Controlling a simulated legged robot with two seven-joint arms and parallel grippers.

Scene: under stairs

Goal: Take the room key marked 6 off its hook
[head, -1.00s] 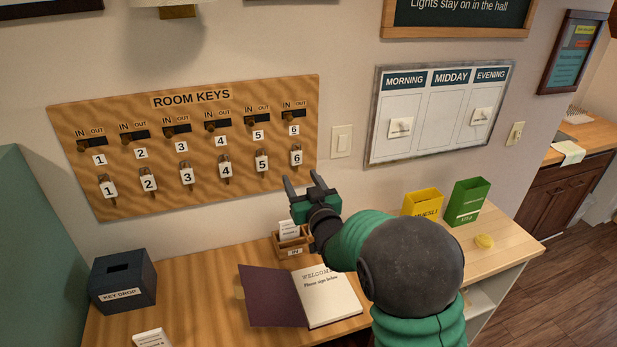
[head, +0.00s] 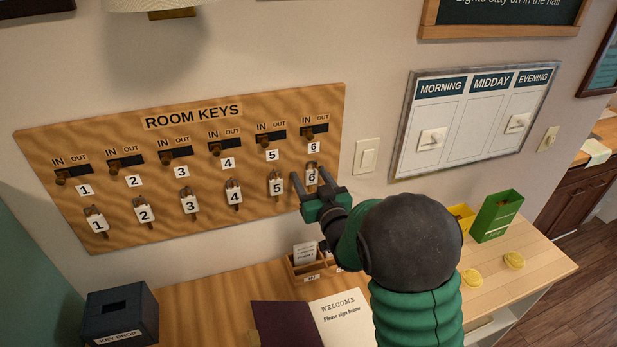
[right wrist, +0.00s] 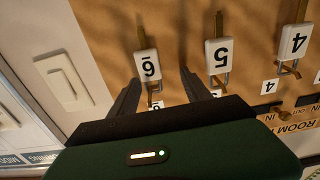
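The room key marked 6 (head: 312,178) hangs from its hook at the right end of the lower row on the wooden key board (head: 232,224). My left gripper is not in view.
Key 5 (head: 276,184) hangs close to the left of key 6. A light switch (head: 367,157) is on the wall to the right. Below are a desk with a key drop box (head: 121,312), a small wooden card holder (head: 309,267) and an open guest book (head: 345,318).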

